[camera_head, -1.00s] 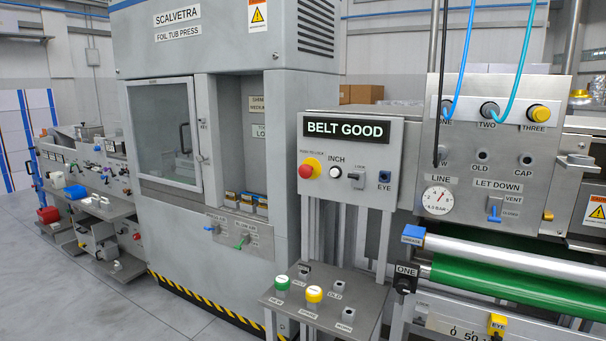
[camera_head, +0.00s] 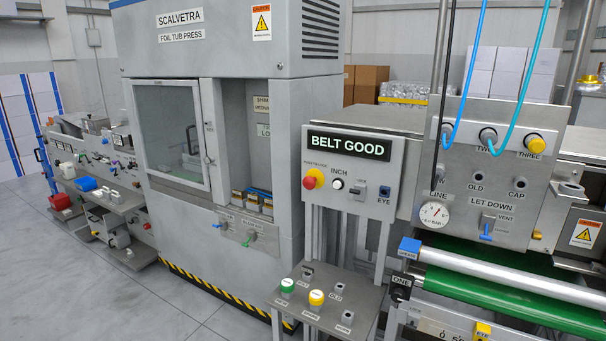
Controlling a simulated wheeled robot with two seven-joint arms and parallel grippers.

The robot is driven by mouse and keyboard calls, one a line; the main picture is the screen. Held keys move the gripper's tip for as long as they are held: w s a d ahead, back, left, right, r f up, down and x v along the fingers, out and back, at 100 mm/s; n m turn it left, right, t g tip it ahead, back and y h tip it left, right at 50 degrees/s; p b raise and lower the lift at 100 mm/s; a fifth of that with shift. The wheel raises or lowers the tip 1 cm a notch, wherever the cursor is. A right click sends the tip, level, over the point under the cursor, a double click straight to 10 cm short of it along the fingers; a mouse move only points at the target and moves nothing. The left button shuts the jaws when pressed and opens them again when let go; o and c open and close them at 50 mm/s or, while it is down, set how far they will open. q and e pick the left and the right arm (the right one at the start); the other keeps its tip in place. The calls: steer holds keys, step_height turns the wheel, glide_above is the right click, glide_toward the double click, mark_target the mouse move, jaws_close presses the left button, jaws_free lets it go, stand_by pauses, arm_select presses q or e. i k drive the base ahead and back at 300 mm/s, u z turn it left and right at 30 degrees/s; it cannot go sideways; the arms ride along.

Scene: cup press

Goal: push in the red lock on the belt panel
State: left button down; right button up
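The belt panel (camera_head: 382,181) is a grey box on posts in the middle of the view, with a lit display (camera_head: 348,145) reading BELT GOOD. The red lock (camera_head: 309,182) is a round red button at the panel's left side, in front of a yellow backing (camera_head: 317,175). It appears to stand out from the backing; how deep it sits I cannot tell. Neither of my grippers is in view.
A low shelf (camera_head: 325,304) with a green button (camera_head: 287,285) and a yellow button (camera_head: 316,297) juts out below the panel. The foil tub press (camera_head: 230,130) stands left, the green belt roller (camera_head: 500,298) right. Open floor (camera_head: 130,290) lies front left.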

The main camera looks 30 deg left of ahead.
mark_target(309, 183)
steer(key=u, duration=0.4)
steer(key=i, duration=1)
steer(key=z, duration=0.25)
